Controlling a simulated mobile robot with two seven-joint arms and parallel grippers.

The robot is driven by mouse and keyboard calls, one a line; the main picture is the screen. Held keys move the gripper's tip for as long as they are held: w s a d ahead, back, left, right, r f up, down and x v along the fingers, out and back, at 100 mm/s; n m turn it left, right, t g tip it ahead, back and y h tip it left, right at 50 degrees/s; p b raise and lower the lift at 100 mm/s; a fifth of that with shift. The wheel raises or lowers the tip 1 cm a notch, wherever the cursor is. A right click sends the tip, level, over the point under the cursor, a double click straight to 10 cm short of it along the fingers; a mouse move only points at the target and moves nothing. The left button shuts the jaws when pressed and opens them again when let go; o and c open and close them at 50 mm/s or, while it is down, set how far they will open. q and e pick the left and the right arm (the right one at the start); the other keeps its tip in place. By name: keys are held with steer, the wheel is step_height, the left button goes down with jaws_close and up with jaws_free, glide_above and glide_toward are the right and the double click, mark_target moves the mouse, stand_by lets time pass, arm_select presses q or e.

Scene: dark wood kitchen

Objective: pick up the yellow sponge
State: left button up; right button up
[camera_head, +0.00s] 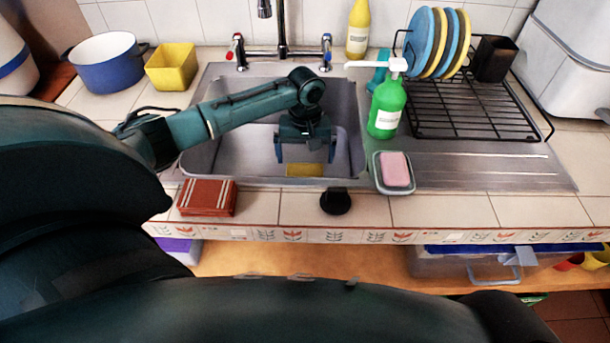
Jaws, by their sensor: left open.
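The yellow sponge (305,170) lies low in the metal sink (215,165), near its front wall. My left gripper (305,157) reaches into the sink from the left, pointing down. Its two fingers are spread wide and empty, above or around the sponge; I cannot tell how far down they reach against it. The gripper body hides part of the sink behind the sponge. My right gripper does not show.
A green soap bottle (386,108) and a pink soap bar (395,169) in a dish stand right of the sink. A tap (282,35) rises behind it. A reddish-brown box (207,197) and a black stopper (336,201) lie in front. A dish rack (470,115) with plates is at right.

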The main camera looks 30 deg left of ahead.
mark_target(305, 172)
arm_select(q)
steer(key=f, duration=0.5)
steer(key=shift+s+d+f, duration=0.1)
steer(key=shift+s, duration=0.1)
steer(key=shift+c, duration=0.2)
steer(key=c, duration=0.8)
